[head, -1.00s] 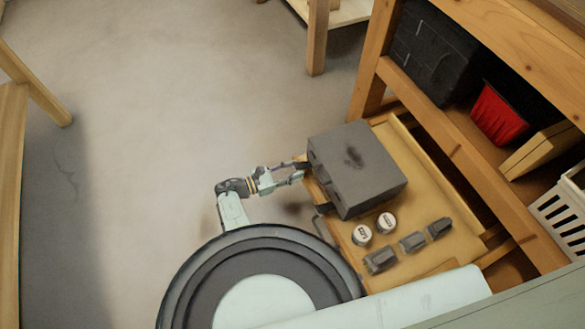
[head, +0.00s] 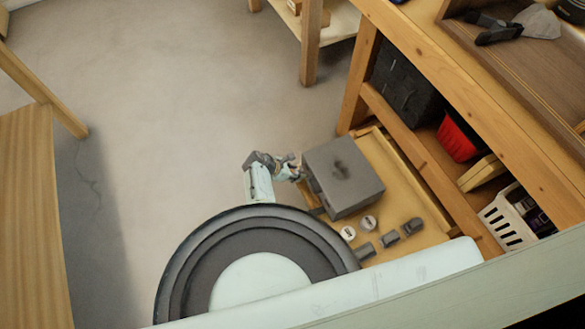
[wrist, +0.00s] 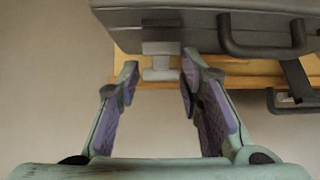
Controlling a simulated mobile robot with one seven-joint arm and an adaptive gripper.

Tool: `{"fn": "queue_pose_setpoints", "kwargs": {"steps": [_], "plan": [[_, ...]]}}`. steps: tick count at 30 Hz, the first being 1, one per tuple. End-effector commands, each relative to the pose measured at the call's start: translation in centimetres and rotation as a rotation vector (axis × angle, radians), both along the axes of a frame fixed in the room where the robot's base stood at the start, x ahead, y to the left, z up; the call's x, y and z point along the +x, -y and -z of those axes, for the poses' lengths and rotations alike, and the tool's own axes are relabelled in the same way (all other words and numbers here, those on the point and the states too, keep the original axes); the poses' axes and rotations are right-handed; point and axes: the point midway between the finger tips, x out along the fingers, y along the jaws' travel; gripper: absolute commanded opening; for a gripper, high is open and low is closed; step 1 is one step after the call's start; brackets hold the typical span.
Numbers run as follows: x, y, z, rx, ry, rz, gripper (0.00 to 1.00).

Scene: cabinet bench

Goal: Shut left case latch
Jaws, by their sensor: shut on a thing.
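The dark grey case (head: 345,178) lies flat on a pulled-out wooden drawer. Its front edge (wrist: 205,32) spans the top of the wrist view, with a black handle (wrist: 262,50) on the right. The left case latch (wrist: 160,68) is a small light grey piece on that front. My gripper (wrist: 160,80) has one finger on each side of it, shut on the latch. From the pictures I cannot tell how tightly each fingertip touches. In the head view my gripper (head: 298,170) is at the case's left side, and the latch is too small to make out.
The wooden bench (head: 455,110) rises behind. Open floor (head: 180,110) lies to the left.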

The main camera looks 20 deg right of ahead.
Motion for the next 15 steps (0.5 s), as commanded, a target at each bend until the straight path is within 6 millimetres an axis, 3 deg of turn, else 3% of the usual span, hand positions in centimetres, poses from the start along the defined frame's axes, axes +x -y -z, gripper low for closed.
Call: {"fn": "queue_pose_setpoints", "kwargs": {"steps": [2, 15], "plan": [[-0.15, 0.54, -0.70, 0.047, -0.011, 0.008, 0.06], [-0.06, 1.24, -0.65, 0.186, -0.040, 0.004, 0.06]]}}
